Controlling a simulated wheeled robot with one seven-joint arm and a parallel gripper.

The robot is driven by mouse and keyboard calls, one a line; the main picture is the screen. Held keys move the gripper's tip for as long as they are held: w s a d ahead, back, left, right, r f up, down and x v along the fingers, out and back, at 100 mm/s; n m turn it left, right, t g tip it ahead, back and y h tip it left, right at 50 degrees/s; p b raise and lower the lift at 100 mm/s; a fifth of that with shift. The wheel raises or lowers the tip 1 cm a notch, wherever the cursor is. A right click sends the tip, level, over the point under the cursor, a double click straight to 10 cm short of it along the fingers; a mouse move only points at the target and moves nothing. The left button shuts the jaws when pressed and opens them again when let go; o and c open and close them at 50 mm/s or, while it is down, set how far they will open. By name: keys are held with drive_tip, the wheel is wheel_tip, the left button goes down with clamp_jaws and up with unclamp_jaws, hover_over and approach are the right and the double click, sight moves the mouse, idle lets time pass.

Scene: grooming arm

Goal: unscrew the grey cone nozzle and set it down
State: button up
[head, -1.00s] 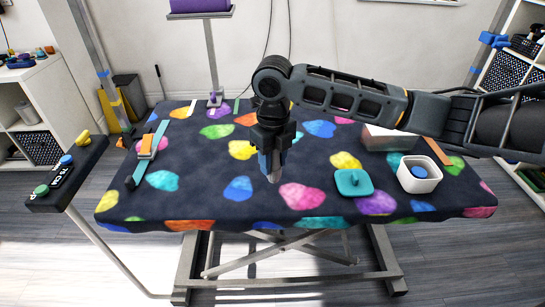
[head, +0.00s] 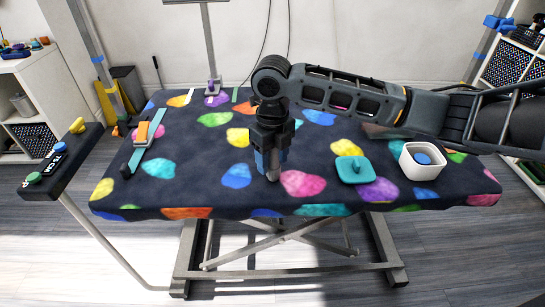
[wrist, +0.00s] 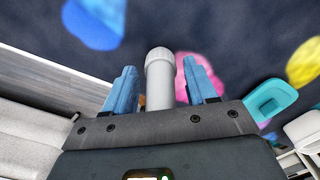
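My gripper (head: 270,162) points down over the near middle of the spotted table. In the wrist view its two blue fingers (wrist: 162,82) stand apart, one on each side of a pale grey cylinder (wrist: 160,75) with a rounded, slightly wider end. A narrow gap shows between the cylinder and each finger, so I see no grip on it. In the head view a grey tip (head: 272,175) sticks out below the fingers, over the dark cloth beside a pink spot. I cannot tell whether this is the cone nozzle, what holds it, or whether it touches the cloth.
A teal lid-like piece (head: 355,169) and a white container (head: 422,161) with something blue inside stand right of my gripper. A teal strap with an orange part (head: 144,140) lies at the left. A button panel (head: 62,160) stands beyond the left edge. The front middle is clear.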

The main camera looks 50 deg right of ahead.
drive_tip(key=shift+o, duration=1)
drive_tip(key=shift+r, duration=3.9)
drive_tip(key=shift+s, duration=0.1)
